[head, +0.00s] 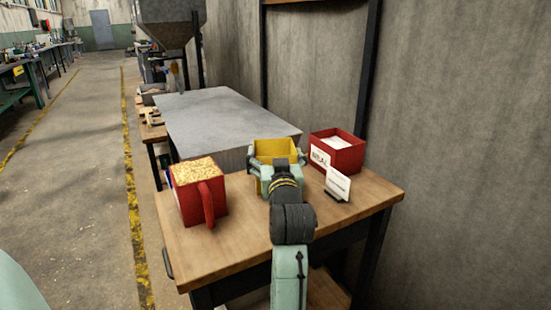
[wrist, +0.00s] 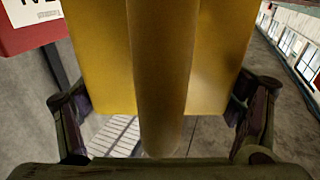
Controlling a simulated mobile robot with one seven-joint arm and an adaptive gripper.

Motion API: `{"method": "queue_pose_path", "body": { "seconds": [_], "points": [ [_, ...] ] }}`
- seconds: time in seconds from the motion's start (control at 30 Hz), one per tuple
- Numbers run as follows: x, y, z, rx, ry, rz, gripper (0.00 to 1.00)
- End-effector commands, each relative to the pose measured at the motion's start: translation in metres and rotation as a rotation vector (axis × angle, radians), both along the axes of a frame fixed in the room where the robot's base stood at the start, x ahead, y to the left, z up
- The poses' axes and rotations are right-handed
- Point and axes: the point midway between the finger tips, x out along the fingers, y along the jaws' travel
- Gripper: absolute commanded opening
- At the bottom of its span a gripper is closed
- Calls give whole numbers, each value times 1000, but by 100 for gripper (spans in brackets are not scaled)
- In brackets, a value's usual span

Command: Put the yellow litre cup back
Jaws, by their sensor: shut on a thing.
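The yellow litre cup (head: 279,149) is at the back of the wooden table, beyond my arm in the head view. My gripper (head: 276,162) is at the cup's near side and shut on it. In the wrist view the yellow cup (wrist: 105,60) fills the middle, its upright handle (wrist: 160,75) between the two fingers of my gripper (wrist: 160,125). The cup's lower part is hidden by my gripper in the head view, so I cannot tell whether it touches the table.
A red cup full of grain (head: 196,190) stands left on the wooden table (head: 240,243). A red box with white contents (head: 338,152) stands right, behind a small card on a stand (head: 338,185). A large grey metal surface (head: 220,115) lies behind. Bare tabletop shows at the front.

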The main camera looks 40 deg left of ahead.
Motion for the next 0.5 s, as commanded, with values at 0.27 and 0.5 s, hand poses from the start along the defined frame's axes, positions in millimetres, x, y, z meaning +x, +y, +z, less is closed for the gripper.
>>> {"method": "queue_pose_path", "body": {
  "seconds": [0.27, 0.5],
  "points": [
    [0, 0, -6, 3, -3, -1, 24],
    [0, 0, -10, 1, -1, -1, 88]
  ]
}}
